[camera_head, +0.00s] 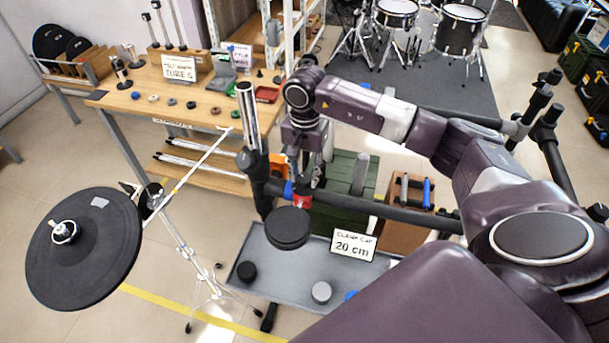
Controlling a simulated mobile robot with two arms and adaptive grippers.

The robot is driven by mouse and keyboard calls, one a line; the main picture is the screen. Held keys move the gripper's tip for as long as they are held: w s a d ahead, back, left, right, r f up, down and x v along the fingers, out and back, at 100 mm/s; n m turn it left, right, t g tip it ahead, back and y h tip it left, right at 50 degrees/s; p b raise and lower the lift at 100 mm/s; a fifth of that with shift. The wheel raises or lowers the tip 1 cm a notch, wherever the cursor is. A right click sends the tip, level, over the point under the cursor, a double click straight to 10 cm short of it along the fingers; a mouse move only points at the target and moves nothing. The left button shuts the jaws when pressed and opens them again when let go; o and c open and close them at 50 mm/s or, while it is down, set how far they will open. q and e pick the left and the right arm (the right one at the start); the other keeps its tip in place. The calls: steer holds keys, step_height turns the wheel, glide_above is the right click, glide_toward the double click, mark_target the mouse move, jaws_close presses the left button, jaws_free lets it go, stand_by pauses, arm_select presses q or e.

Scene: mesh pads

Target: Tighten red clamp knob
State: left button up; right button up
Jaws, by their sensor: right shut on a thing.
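The red clamp knob (303,200) shows as a small red patch at the black rack tube (350,204), just right of a blue ring (288,190). My right gripper (304,184) reaches down from above and is shut on the knob. Its fingers hide much of the knob. A black clamp (252,165) holds an upright chrome post (247,115) at the tube's left end. My left gripper is not in view.
A black round pad (288,228) is just below the knob. A grey tray (285,283) with several round caps and a sign (352,244) lies lower. A large round pad (82,250) on a stand is at left. A wooden bench (140,100) is behind.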

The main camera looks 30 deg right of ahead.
steer(key=shift+f+m+b, duration=0.15)
steer(key=shift+m+b, duration=0.75)
steer(key=shift+m, duration=0.3)
steer(key=m+b, duration=0.2)
steer(key=m, duration=0.1)
steer(key=shift+m, duration=0.3)
steer(key=m+b, duration=0.1)
steer(key=m, duration=0.2)
steer(key=shift+b, duration=0.35)
steer(key=shift+r+m+b, duration=0.2)
steer(key=shift+m+b, duration=0.15)
steer(key=shift+m, duration=0.75)
steer(key=shift+t, duration=0.3)
steer(key=o, duration=1.2)
steer(key=shift+c, duration=0.2)
